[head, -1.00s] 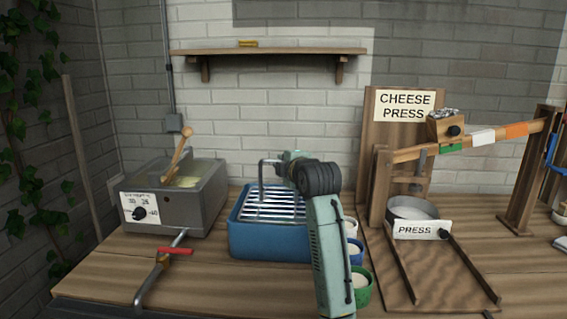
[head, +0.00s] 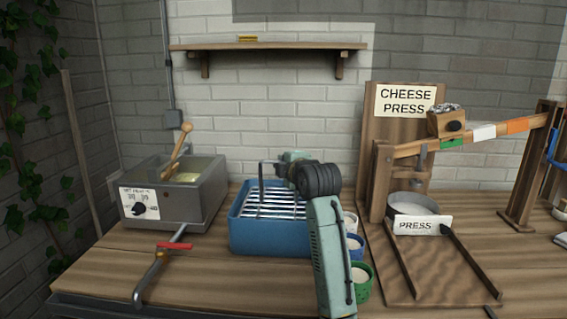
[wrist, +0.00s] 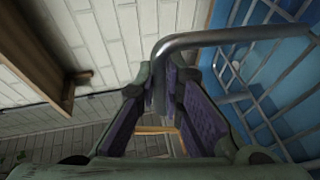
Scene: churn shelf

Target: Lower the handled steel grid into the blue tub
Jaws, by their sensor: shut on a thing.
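The steel grid (head: 270,204) is a set of bright parallel bars with a tall bent rod handle (head: 262,178). Its bars lie inside the opening of the blue tub (head: 270,240), near rim level; I cannot tell whether it touches the bottom. My gripper (head: 286,164) is shut on the handle's top bar, above the tub, and my arm hides the tub's right side. In the wrist view the handle (wrist: 205,38) passes between the purple finger pads of my gripper (wrist: 163,85), with the grid's bars (wrist: 265,115) over blue at the right.
A grey vat (head: 197,198) with a wooden paddle and a red-handled tap (head: 174,245) stand left. Small cups, one green (head: 363,285), stand right of the tub, near my arm. A cheese press (head: 412,205) stands further right. A wall shelf (head: 270,46) hangs above.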

